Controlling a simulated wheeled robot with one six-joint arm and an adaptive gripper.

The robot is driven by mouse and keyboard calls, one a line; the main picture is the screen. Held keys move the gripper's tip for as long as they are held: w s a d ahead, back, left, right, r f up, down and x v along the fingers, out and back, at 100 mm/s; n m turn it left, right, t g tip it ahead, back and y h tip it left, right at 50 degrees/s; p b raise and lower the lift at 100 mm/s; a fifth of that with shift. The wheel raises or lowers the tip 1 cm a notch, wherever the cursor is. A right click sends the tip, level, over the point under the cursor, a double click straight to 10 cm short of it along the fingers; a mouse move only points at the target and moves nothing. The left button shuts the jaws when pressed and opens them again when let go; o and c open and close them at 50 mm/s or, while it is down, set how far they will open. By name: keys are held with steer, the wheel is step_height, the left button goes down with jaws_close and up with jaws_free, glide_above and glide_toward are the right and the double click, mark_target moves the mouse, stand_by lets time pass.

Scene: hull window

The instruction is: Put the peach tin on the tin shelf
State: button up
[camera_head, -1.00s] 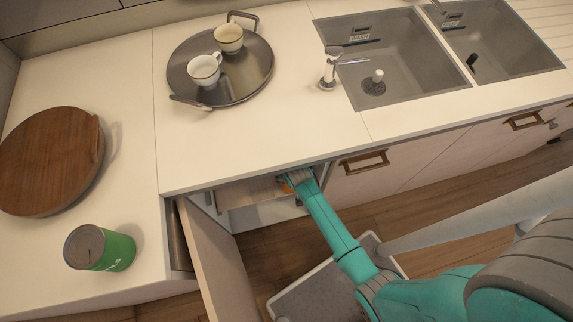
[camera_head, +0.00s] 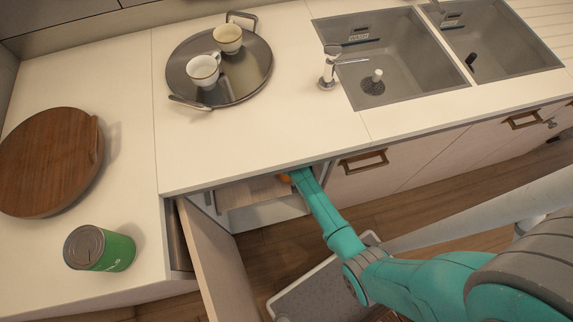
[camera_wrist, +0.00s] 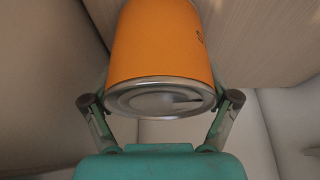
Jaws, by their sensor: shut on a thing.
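The orange peach tin (camera_wrist: 160,45) fills the top middle of the wrist view, its silver end toward the camera. My gripper (camera_wrist: 161,99) has one finger on each side of the tin and is shut on it. In the head view only an orange sliver of the tin (camera_head: 284,178) shows beside my arm, just under the counter's front edge. The pale wooden shelf (camera_head: 250,192) shows inside the open cabinet, to the left of the tin. Whether the tin touches the shelf is hidden by the counter and my arm.
The cabinet door (camera_head: 213,262) stands open to the left of my arm. A green tin (camera_head: 112,250) and a round wooden board (camera_head: 45,165) are on the counter at left. A tray (camera_head: 240,75) with two cups lies behind, left of the sinks (camera_head: 400,60).

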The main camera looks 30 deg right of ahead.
steer(key=o, duration=1.4)
steer(key=shift+f, duration=0.1)
steer(key=shift+s+a+r, duration=0.1)
steer(key=shift+s+r, duration=0.1)
steer(key=shift+r, duration=0.4)
steer(key=s+a, duration=0.1)
steer(key=s, duration=0.2)
steer(key=s+a, duration=0.1)
steer(key=s, duration=0.3)
steer(key=s+a, duration=0.1)
steer(key=s, duration=0.3)
steer(key=shift+s+a+r, duration=0.1)
steer(key=shift+s+a, duration=0.1)
steer(key=shift+a, duration=0.15)
